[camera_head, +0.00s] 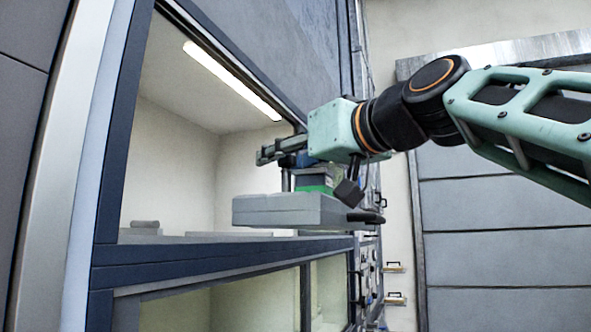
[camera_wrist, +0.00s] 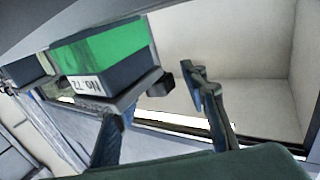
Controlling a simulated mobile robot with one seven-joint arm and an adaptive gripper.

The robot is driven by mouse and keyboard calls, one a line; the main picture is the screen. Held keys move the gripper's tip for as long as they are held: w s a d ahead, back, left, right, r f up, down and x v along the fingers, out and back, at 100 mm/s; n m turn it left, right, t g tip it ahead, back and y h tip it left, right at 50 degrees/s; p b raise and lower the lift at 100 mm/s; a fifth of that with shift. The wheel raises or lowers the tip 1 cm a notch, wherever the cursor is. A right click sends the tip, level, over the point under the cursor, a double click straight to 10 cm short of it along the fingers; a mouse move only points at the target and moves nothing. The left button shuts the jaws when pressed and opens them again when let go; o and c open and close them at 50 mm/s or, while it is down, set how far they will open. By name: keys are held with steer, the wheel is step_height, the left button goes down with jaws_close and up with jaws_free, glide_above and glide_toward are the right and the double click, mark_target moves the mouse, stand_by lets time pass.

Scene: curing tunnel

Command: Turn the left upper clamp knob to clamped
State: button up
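My gripper (camera_head: 276,166) reaches from the right into the lit opening, just above a grey slab (camera_head: 285,211). In the wrist view my gripper (camera_wrist: 158,112) has its two fingers spread apart. A green-and-grey block (camera_wrist: 100,55) with a white number label stands close to the left finger; it also shows below my gripper in the head view (camera_head: 313,184). A small dark block (camera_wrist: 158,83), possibly a clamp knob, shows between the fingers; I cannot tell its turn position. No knob can be identified as the left upper one.
The opening has a dark blue frame (camera_head: 220,258) and a bright lamp strip (camera_head: 232,80) at its ceiling. A small grey piece (camera_head: 145,226) lies inside at left. A black handle (camera_head: 367,217) sticks out at the slab's right. Grey panels (camera_head: 480,200) stand behind my arm.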

steer(key=shift+s+d, duration=0.1)
steer(key=v, duration=1.1)
steer(key=shift+s+d, duration=0.2)
steer(key=shift+s, duration=0.15)
